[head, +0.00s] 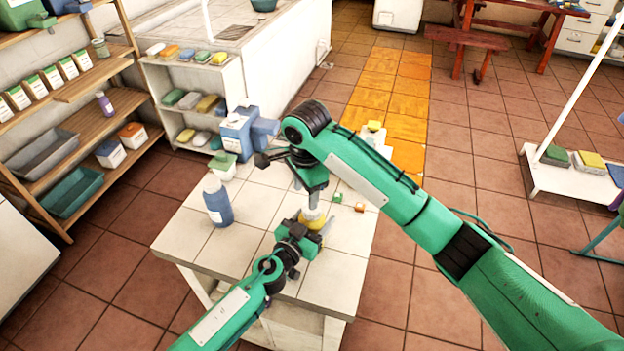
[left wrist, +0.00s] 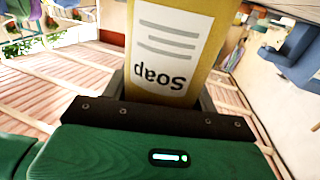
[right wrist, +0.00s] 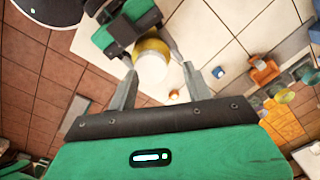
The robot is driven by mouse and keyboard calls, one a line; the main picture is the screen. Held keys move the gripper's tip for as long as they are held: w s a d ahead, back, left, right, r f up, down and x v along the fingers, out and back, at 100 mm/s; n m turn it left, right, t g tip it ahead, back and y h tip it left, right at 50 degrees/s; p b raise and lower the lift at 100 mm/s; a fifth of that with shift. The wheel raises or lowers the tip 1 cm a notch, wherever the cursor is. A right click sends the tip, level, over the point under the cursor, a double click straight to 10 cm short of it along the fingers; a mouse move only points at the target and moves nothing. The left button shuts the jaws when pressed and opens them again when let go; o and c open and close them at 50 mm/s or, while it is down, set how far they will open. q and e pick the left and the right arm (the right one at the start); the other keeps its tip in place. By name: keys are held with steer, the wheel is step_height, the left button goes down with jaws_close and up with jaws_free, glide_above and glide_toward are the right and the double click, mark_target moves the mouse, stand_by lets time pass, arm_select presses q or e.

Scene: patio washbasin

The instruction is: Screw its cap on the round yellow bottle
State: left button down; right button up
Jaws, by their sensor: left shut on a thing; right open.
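The round yellow bottle (head: 315,222) stands on the white tiled table, its label reading "Soap" in the left wrist view (left wrist: 178,45). My left gripper (head: 308,232) is shut on its body from the near side. A white round piece (right wrist: 151,66), apparently the cap, is at the bottle's top; whether it is screwed down I cannot tell. My right gripper (head: 312,198) points down from above and is open.
On the table (head: 190,242), a blue bottle (head: 217,203) and a white pot with a green lid (head: 223,167) stand to the left. A blue box (head: 237,133) is behind. Small orange (head: 359,207) and green (head: 338,198) pieces lie right of the bottle. The table's front left is clear.

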steer(key=n, duration=0.2)
steer(key=r+n, duration=0.1)
steer(key=n, duration=0.2)
steer(key=shift+r+n, duration=0.15)
steer(key=shift+n, duration=0.15)
steer(key=n, duration=0.2)
steer(key=r+n, duration=0.1)
steer(key=n, duration=0.2)
steer(key=shift+d, duration=0.1)
steer(key=n, duration=0.5)
steer(key=shift+s+d+r, duration=0.15)
steer(key=shift+d+r, duration=0.1)
steer(key=shift+r, duration=0.15)
steer(key=n, duration=0.6)
steer(key=shift+s+d+r+g, duration=0.15)
steer(key=shift+d+r+g, duration=0.15)
steer(key=shift+d+r, duration=0.1)
steer(key=shift+f, duration=0.1)
glide_above(312, 228)
steer(key=w, duration=0.3)
steer(key=shift+f, duration=3.9)
